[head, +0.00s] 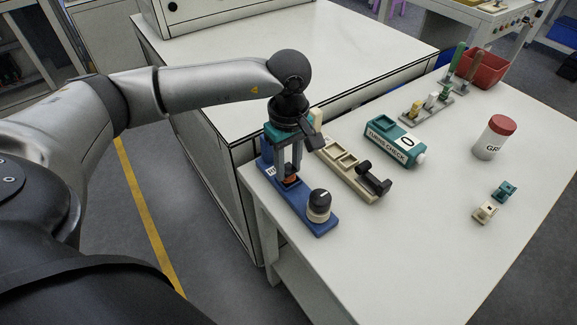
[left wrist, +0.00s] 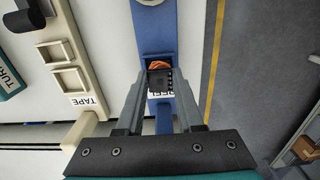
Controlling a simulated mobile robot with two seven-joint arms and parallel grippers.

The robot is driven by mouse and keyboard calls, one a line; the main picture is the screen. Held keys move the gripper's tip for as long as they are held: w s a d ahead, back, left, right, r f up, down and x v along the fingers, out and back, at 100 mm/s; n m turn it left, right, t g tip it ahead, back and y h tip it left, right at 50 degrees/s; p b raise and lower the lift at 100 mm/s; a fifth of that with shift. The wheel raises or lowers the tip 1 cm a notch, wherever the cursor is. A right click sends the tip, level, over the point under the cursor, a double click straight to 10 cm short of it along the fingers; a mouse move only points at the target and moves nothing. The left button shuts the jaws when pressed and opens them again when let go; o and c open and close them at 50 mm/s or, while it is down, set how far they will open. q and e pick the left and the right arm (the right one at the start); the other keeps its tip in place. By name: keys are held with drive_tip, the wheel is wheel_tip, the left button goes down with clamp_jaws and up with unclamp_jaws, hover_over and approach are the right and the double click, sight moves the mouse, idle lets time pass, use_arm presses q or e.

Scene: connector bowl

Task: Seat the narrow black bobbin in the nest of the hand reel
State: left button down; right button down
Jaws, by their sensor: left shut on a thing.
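The hand reel is a long blue base (head: 322,226) along the table's near left edge, with a black-and-cream knob (head: 318,206) at its near end. It also shows in the left wrist view (left wrist: 156,27). My left gripper (head: 289,178) points down over the reel's nest. Its fingers (left wrist: 160,88) are shut on the narrow black bobbin (left wrist: 160,80), a small dark block with orange winding (left wrist: 159,65). In the head view only orange (head: 290,180) shows between the fingertips. The bobbin is at the nest; whether it rests fully in it I cannot tell.
A teal counter box (head: 395,143), a red-lidded jar (head: 494,138), small teal (head: 504,191) and cream pieces (head: 484,212) stand farther right. The table's front is clear.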

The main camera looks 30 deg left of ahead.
sight(289, 169)
use_arm(q)
drive_tip(key=shift+f, duration=0.3)
use_arm(e)
drive_tip(key=shift+f, duration=0.2)
use_arm(q)
drive_tip(key=c, duration=0.5)
unclamp_jaws()
drive_tip(key=shift+r, duration=0.1)
drive_tip(key=shift+c, duration=0.2)
use_arm(e)
drive_tip(key=shift+d, duration=0.15)
use_arm(q)
drive_tip(key=shift+r, duration=0.1)
use_arm(e)
drive_tip(key=shift+r, duration=0.2)
use_arm(q)
drive_tip(key=shift+r, duration=0.4)
wheel_tip(289, 169, up, 5)
drive_tip(key=shift+w+r+p, duration=0.1)
drive_tip(key=shift+r+p, duration=0.1)
drive_tip(key=shift+p, duration=0.5)
wheel_tip(289, 169, up, 6)
drive_tip(key=shift+f+p, duration=0.1)
drive_tip(key=shift+p, duration=0.35)
use_arm(e)
drive_tip(key=s+a+r, duration=0.2)
drive_tip(key=shift+s+g, duration=0.3)
drive_tip(key=shift+s, duration=0.1)
drive_tip(key=shift+w, duration=0.3)
